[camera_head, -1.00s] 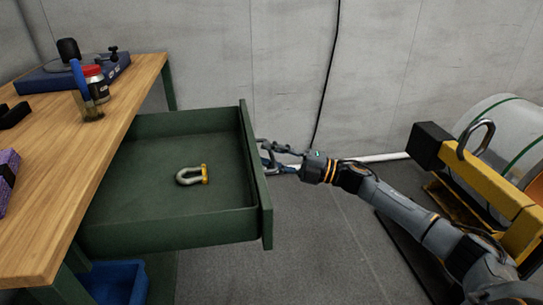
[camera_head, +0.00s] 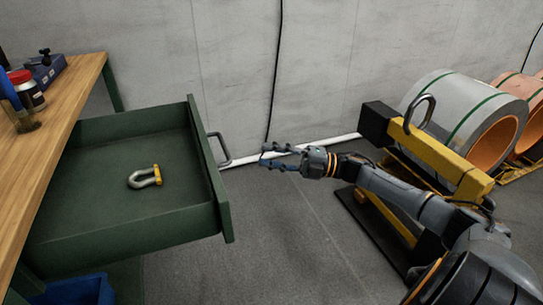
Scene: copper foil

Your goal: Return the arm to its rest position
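My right gripper (camera_head: 268,159) is in the middle of the head view, at the end of my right arm, which comes in from the lower right. Its fingers are spread apart with nothing between them. It is clear of the drawer handle (camera_head: 220,149), a little to its right. The green drawer (camera_head: 222,200) is pulled out from the workbench. A grey shackle with a yellow pin (camera_head: 146,177) lies on the drawer floor. My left gripper is not in view.
The wooden workbench (camera_head: 60,130) is at the left, with a red-lidded jar (camera_head: 27,91) and a blue case (camera_head: 47,68) on it. A blue bin (camera_head: 85,291) is below. A yellow beam (camera_head: 440,155) and a grey coil (camera_head: 450,105) stand at the right. Floor is clear beside the drawer.

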